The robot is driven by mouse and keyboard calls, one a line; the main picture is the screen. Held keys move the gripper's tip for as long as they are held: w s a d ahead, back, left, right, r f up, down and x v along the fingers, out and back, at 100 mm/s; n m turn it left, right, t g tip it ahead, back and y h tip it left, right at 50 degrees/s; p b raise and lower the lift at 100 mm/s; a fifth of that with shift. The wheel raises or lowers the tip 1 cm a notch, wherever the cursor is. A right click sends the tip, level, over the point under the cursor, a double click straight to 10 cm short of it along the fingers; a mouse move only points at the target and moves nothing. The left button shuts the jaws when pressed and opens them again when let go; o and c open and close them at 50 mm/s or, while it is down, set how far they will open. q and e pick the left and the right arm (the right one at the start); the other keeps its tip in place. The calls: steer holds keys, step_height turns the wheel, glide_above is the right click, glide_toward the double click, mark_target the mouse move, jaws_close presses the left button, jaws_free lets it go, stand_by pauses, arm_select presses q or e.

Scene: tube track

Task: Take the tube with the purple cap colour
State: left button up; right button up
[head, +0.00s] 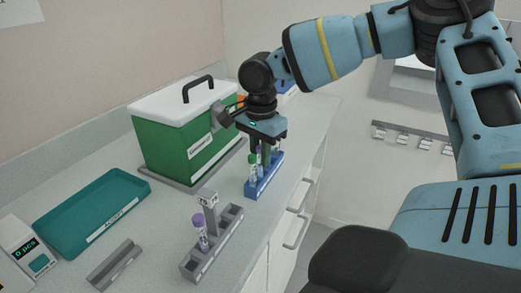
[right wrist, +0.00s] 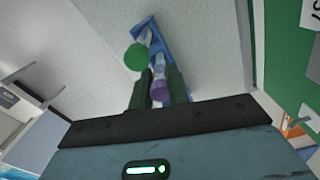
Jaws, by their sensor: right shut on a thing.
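My right gripper (head: 263,153) is over the blue rack (head: 262,187), pointing down. It is shut on a purple-capped tube; the purple cap (right wrist: 158,90) shows between the two dark fingers in the right wrist view. The tube's lower part seems to be in or just above the rack; I cannot tell which. A green-capped tube (head: 252,170) stands beside it in the blue rack, and its cap (right wrist: 138,57) shows in the right wrist view. Another purple-capped tube (head: 200,232) stands in the grey rack (head: 222,246). My left gripper is not in view.
A green box (head: 172,142) with a white lid and black handle stands behind the racks. A teal tray (head: 68,226), a small grey holder (head: 114,266) and a white counter device (head: 25,250) are at left. Drawer handles line the bench's right edge.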

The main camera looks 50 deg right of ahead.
steer(key=shift+r, duration=0.15)
step_height(320, 180, up, 18)
stand_by(0.7)
